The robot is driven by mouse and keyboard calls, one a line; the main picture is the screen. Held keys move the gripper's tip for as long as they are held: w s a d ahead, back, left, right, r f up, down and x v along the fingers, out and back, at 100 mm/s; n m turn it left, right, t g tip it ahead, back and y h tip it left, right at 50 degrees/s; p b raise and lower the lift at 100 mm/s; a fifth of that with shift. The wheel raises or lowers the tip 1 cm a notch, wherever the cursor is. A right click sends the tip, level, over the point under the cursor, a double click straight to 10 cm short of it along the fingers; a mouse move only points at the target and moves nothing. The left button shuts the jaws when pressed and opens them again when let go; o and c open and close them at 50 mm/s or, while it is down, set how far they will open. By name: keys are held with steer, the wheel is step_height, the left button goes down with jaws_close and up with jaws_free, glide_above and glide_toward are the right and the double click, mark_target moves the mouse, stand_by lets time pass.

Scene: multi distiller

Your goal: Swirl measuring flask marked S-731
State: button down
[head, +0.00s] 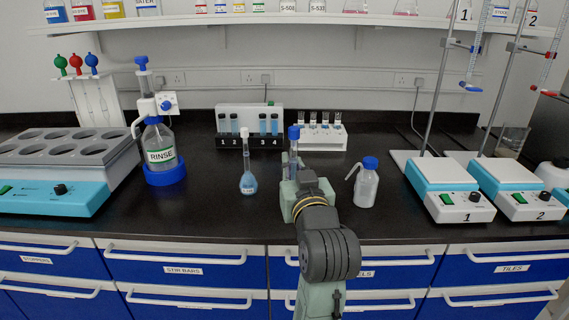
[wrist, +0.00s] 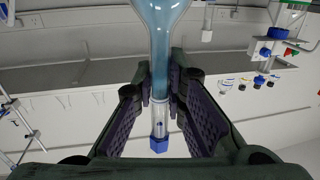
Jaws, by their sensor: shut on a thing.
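My gripper (head: 291,172) is shut on the neck of a blue-stoppered measuring flask (head: 294,133). In the wrist view, which shows the room upside down, the fingers (wrist: 160,98) close on both sides of the neck of this flask (wrist: 165,45), which holds pale blue liquid. Its blue stopper (wrist: 159,144) sticks out past the fingers. In the head view its body is hidden behind my gripper and arm. No S-731 mark is readable on it. A second flask (head: 248,183), with blue liquid, a white stopper and a small unreadable label, stands on the bench to the left.
A wash bottle (head: 366,186) stands close on the right. A rack with numbered tubes (head: 233,142) and a white vial rack (head: 320,138) stand behind. A RINSE bottle (head: 160,150) is left, with stirrer plates (head: 450,188) right. The front bench between the two flasks is narrow.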

steer(key=w+d+b, duration=0.1)
steer(key=w+d, duration=0.2)
steer(key=d, duration=0.2)
steer(key=a+b, duration=0.1)
steer(key=a, duration=0.2)
steer(key=s+a, duration=0.1)
steer(key=a, duration=0.2)
steer(key=shift+s+a+b, duration=0.15)
steer(key=shift+b, duration=0.2)
steer(key=shift+w, duration=0.25)
steer(key=shift+a, duration=0.1)
